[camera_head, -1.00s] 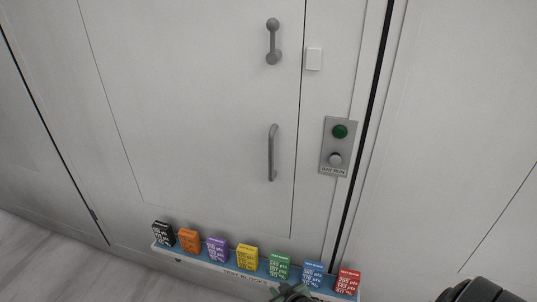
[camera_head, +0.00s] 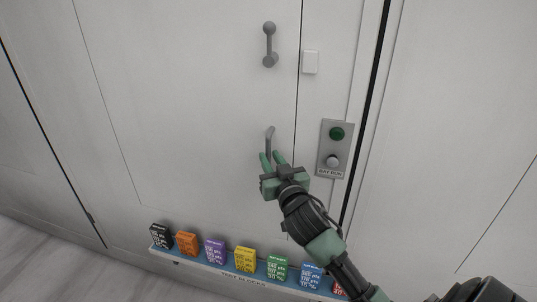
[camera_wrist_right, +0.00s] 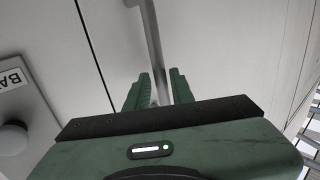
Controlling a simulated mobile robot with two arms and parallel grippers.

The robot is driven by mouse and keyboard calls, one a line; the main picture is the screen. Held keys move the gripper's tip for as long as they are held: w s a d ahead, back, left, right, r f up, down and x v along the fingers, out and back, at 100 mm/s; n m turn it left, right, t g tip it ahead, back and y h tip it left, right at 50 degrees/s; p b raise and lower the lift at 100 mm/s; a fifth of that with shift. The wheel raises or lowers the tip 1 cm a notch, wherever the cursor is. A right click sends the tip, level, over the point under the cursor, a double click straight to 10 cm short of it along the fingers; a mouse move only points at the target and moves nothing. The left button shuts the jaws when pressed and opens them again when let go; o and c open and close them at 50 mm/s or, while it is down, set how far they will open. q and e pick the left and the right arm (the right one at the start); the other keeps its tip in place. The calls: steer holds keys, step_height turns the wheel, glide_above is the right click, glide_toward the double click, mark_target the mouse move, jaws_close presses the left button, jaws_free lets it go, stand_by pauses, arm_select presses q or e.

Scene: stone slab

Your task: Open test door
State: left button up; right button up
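The test door (camera_head: 190,110) is a flat white panel and looks closed, with a thin seam along its right side. A grey bar handle (camera_head: 269,138) stands upright on it; its lower part is hidden behind my right gripper (camera_head: 272,158). In the right wrist view the handle (camera_wrist_right: 156,45) runs down between the two green fingers of the right gripper (camera_wrist_right: 160,85). The fingers are apart, one on each side of the bar, with a gap visible. My left gripper is in neither view.
A grey latch lever (camera_head: 269,45) sits higher on the door. A white square plate (camera_head: 310,62) and a control panel (camera_head: 333,150) with a green button and a knob are to the right. A shelf (camera_head: 225,268) below carries several coloured blocks.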

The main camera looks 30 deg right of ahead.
steer(key=shift+x, duration=1.05)
jaws_close()
stand_by(0.6)
